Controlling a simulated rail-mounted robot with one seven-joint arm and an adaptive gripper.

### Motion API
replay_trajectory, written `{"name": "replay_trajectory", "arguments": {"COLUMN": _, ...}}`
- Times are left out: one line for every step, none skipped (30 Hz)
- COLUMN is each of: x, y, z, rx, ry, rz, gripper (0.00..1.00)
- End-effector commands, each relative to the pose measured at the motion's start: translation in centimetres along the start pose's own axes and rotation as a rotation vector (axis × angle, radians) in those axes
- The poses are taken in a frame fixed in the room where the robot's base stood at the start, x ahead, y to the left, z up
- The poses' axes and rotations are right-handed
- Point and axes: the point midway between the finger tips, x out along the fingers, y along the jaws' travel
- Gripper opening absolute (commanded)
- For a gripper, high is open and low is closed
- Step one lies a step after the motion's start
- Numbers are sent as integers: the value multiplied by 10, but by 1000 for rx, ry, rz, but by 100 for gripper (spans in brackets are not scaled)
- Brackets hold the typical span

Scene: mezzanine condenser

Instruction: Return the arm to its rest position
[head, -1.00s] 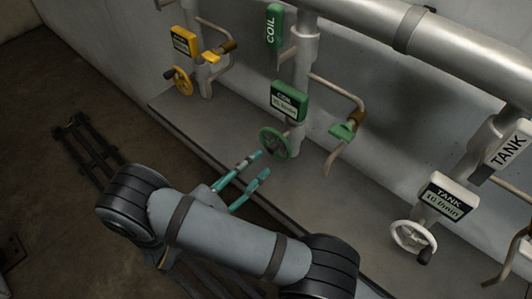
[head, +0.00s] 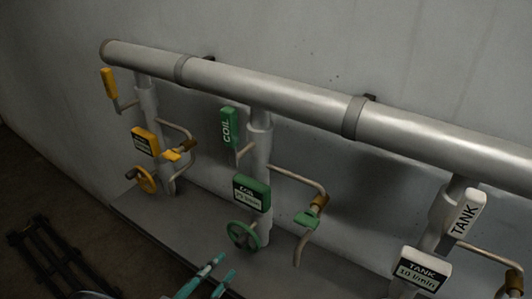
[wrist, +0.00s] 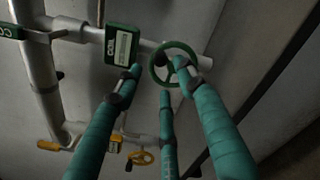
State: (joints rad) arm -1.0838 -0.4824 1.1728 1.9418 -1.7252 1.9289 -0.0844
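My gripper (head: 225,265) shows at the bottom of the head view as teal fingers held apart, with nothing between them. The rest of my arm is mostly below the frame. The fingertips are below and left of the green handwheel (head: 243,235) under the green coil display (head: 252,194). In the wrist view, my gripper (wrist: 158,72) has three spread teal fingers. One fingertip overlaps the green handwheel (wrist: 160,52) in the picture; the head view shows a gap between them.
A thick grey pipe (head: 270,86) runs along the wall. A yellow handwheel (head: 147,180) is at left, and a white tank display (head: 421,268) at right. A dark floor rail (head: 50,255) lies at lower left.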

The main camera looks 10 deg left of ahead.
Motion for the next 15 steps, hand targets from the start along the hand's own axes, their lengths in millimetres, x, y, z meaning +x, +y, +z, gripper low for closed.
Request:
{"name": "replay_trajectory", "arguments": {"x": 12, "y": -1, "z": 1, "rx": -2, "ry": -3, "rz": -4, "gripper": 39}}
{"name": "replay_trajectory", "arguments": {"x": 18, "y": -1, "z": 1, "rx": -2, "ry": -4, "rz": -5, "gripper": 39}}
{"name": "replay_trajectory", "arguments": {"x": 27, "y": -1, "z": 1, "rx": -3, "ry": -3, "rz": -4, "gripper": 39}}
{"name": "replay_trajectory", "arguments": {"x": 33, "y": -1, "z": 1, "rx": -3, "ry": -3, "rz": -5, "gripper": 39}}
{"name": "replay_trajectory", "arguments": {"x": 40, "y": -1, "z": 1, "rx": -2, "ry": -3, "rz": -4, "gripper": 39}}
{"name": "replay_trajectory", "arguments": {"x": 48, "y": -1, "z": 1, "rx": -2, "ry": -4, "rz": -5, "gripper": 39}}
{"name": "replay_trajectory", "arguments": {"x": 55, "y": -1, "z": 1, "rx": -2, "ry": -3, "rz": -4, "gripper": 39}}
{"name": "replay_trajectory", "arguments": {"x": 62, "y": -1, "z": 1, "rx": -2, "ry": -4, "rz": -5, "gripper": 39}}
{"name": "replay_trajectory", "arguments": {"x": 70, "y": -1, "z": 1, "rx": -2, "ry": -2, "rz": -4, "gripper": 39}}
{"name": "replay_trajectory", "arguments": {"x": 76, "y": -1, "z": 1, "rx": -2, "ry": -3, "rz": -4, "gripper": 39}}
{"name": "replay_trajectory", "arguments": {"x": 82, "y": -1, "z": 0, "rx": -2, "ry": -2, "rz": -4, "gripper": 39}}
{"name": "replay_trajectory", "arguments": {"x": 89, "y": -1, "z": 1, "rx": -2, "ry": -2, "rz": -5, "gripper": 39}}
{"name": "replay_trajectory", "arguments": {"x": 94, "y": -1, "z": 0, "rx": -2, "ry": -1, "rz": -3, "gripper": 39}}
{"name": "replay_trajectory", "arguments": {"x": 96, "y": 1, "z": 1, "rx": -12, "ry": 0, "rz": -1, "gripper": 39}}
{"name": "replay_trajectory", "arguments": {"x": 93, "y": 4, "z": 2, "rx": -49, "ry": 2, "rz": 1, "gripper": 39}}
